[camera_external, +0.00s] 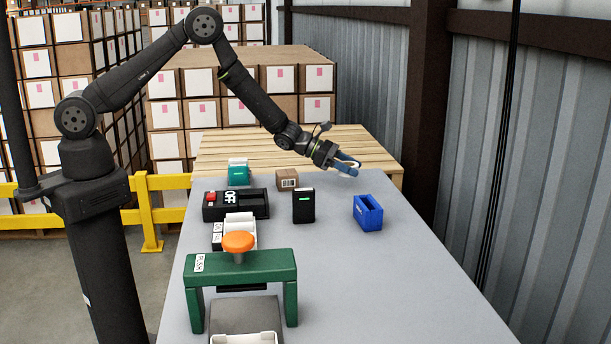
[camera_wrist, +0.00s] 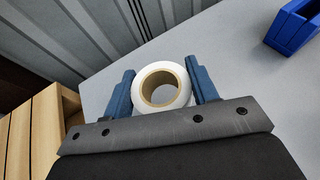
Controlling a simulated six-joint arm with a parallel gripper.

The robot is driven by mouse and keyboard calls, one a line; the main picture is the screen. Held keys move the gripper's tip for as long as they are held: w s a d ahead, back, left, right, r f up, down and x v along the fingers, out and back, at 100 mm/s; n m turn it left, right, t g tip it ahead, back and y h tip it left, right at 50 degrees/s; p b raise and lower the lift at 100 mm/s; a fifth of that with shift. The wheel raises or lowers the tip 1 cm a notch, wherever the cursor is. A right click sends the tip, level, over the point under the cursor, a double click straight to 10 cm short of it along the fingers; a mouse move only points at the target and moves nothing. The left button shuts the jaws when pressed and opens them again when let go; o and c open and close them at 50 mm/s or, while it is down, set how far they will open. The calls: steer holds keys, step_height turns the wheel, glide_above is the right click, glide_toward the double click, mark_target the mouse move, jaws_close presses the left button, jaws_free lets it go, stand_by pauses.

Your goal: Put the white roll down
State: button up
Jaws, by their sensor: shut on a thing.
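The white roll (camera_wrist: 161,87), a ring with a brown cardboard core, sits between the two blue fingers of my gripper (camera_wrist: 163,90) in the wrist view. The fingers are shut on its sides. In the external view my gripper (camera_external: 347,166) is at the far right end of the grey table (camera_external: 400,270), close above its far edge. There the roll is mostly hidden by the fingers, with only a pale bit showing. I cannot tell whether the roll touches the table.
A blue bin (camera_external: 368,213) stands on the table in front of my gripper. A black box (camera_external: 303,205), a small carton (camera_external: 287,180), a teal container (camera_external: 238,173), an OFF switch box (camera_external: 236,204) and a green press (camera_external: 240,262) stand to the left. A wooden pallet (camera_external: 375,145) lies beyond.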

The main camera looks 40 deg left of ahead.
mark_target(352, 188)
steer(key=shift+f, duration=1.95)
steer(key=shift+f, duration=0.15)
steer(key=o, duration=1)
steer(key=v, duration=0.5)
steer(key=shift+a+r, duration=0.1)
steer(key=shift+r, duration=0.4)
step_height(352, 188, up, 6)
steer(key=shift+r, duration=0.2)
